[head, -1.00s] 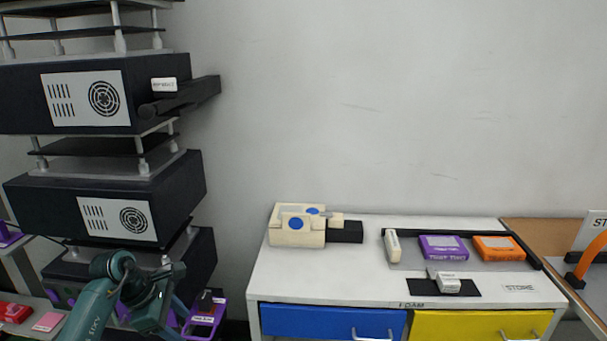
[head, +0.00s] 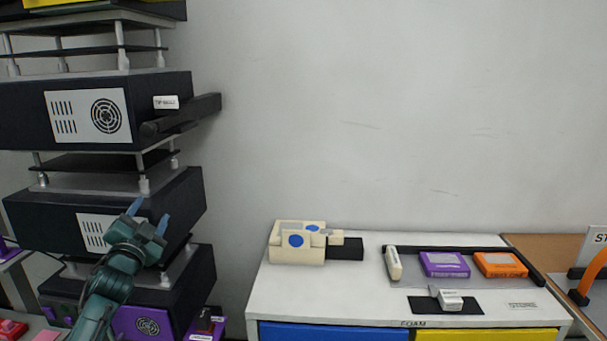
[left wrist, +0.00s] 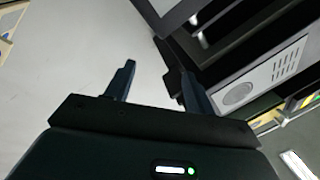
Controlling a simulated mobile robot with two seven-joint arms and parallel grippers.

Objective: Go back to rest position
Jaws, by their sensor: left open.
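My left gripper (head: 150,217) is raised in front of the middle black unit of the stack at the left. Its two blue-grey fingers point up and stand apart, with nothing between them. In the left wrist view the open fingers (left wrist: 157,88) show with pale wall between and beyond them. My right gripper is in neither view.
A stack of black units (head: 60,110) with vented white panels stands at the left, close to my left arm. A white cabinet (head: 300,290) carries a cream device (head: 296,242), a purple case (head: 444,264) and an orange case (head: 499,264). The wall between is bare.

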